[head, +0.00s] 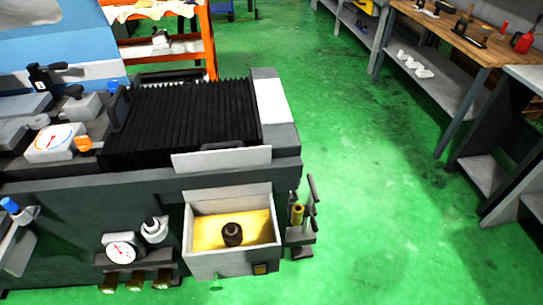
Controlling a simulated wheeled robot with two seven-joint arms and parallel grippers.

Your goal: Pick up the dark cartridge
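A small dark, roughly cylindrical object (232,233), which looks like the dark cartridge, stands upright inside an open grey bin (232,265). The bin is on the front of the grinder, and its inside is yellow. The dark object sits near the middle of the bin's floor, apart from the visible walls. Neither of my grippers shows in the head view.
The grinder (100,180) with black bellows (185,115) fills the left. A small rack (300,238) with a yellow cylinder stands just right of the bin. A dial gauge (121,250) sits left of it. Green floor (380,220) is clear to the right, before a workbench (450,40).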

